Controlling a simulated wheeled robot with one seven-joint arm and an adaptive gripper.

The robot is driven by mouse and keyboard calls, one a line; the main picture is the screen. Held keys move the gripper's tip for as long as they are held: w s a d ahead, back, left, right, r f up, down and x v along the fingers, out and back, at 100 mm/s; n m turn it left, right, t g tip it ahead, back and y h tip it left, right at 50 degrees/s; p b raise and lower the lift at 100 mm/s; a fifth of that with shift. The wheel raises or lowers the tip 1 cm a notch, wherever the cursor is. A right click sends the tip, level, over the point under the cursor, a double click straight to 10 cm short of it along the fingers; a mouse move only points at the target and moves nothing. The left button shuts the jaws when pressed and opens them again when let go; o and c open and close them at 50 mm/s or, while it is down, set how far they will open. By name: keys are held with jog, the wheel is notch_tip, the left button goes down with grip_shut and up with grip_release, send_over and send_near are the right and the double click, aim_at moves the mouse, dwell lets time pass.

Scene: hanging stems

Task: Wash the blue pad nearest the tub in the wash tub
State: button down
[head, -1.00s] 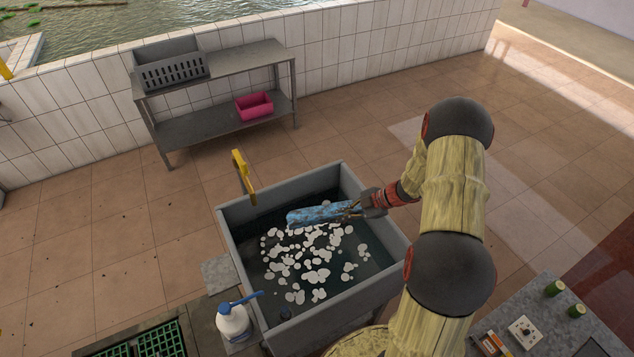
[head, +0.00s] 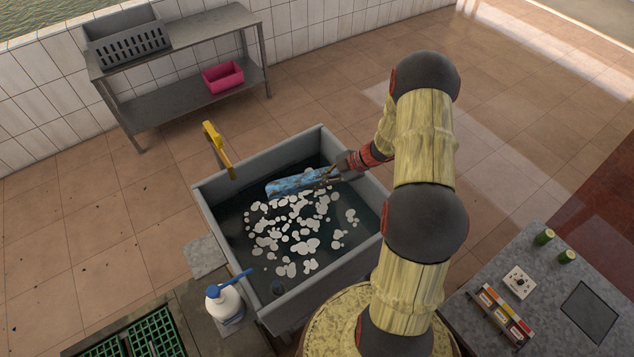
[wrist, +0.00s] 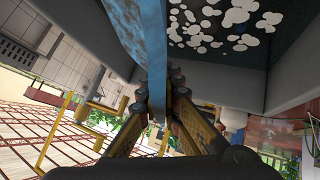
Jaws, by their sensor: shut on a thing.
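The blue pad (head: 296,183) is a long, mottled blue piece with brownish marks. My gripper (head: 338,172) is shut on its right end and holds it over the wash tub (head: 335,277), near the tub's back right wall. In the wrist view the blue pad (wrist: 145,32) runs up from between the fingers of my gripper (wrist: 158,105). The grey tub holds dark water with patches of white foam (head: 292,235). Whether the pad touches the water is not clear.
A yellow-handled tap (head: 217,149) rises at the tub's back left. A white pump bottle (head: 225,303) and green crates (head: 153,335) stand at lower left. A metal rack (head: 185,97) holds a grey basket (head: 127,42) and pink bin (head: 222,76). A counter (head: 540,285) is at right.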

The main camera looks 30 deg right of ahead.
notch_tip(320, 180, down, 22)
jog(key=b, duration=1.1)
jog(key=shift+b, duration=0.4)
jog(key=shift+r, duration=0.1)
dwell(0.4)
jog(key=shift+w+d+p, duration=0.1)
jog(key=shift+d+p, duration=1.1)
jog(key=shift+d, duration=1.35)
